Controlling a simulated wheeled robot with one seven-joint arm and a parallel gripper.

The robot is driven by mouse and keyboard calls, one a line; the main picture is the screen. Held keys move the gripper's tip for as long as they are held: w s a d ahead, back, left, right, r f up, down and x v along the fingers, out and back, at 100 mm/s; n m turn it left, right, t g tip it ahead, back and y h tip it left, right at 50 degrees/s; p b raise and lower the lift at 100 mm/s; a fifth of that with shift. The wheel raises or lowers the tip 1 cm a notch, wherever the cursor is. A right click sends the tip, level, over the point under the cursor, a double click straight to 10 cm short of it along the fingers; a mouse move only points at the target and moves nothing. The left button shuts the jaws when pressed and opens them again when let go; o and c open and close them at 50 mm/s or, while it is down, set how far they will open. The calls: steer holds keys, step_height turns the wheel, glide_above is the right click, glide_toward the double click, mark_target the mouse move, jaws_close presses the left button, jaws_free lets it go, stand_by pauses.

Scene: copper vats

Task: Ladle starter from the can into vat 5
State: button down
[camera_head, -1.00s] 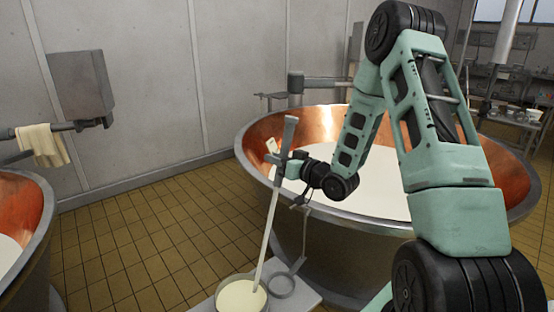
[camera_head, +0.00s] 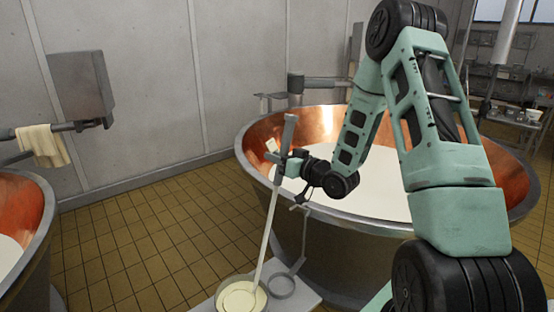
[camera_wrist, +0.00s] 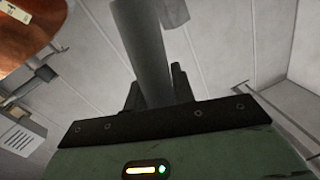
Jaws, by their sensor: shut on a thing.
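My gripper (camera_head: 284,164) is shut on the upper handle of a long ladle (camera_head: 268,225). The ladle leans slightly, its lower end in the round can (camera_head: 263,302) of creamy white starter (camera_head: 232,290). The rim of its bowl shows as a ring at the starter's surface. In the wrist view the grey handle (camera_wrist: 142,45) stands between my dark fingers (camera_wrist: 156,90). A copper vat (camera_head: 322,124) with white liquid stands behind and right of the can. It bears a small white tag (camera_head: 271,146), also in the wrist view (camera_wrist: 14,10); I cannot read its number surely.
Another copper vat (camera_head: 30,192) is at the left edge. A cloth (camera_head: 43,146) hangs on a rail. Tiled floor (camera_head: 140,235) between the vats is clear.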

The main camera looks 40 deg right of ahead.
step_height(320, 180, up, 15)
steer(key=p, duration=0.9)
steer(key=shift+r+p, duration=0.15)
steer(key=shift+p, duration=0.15)
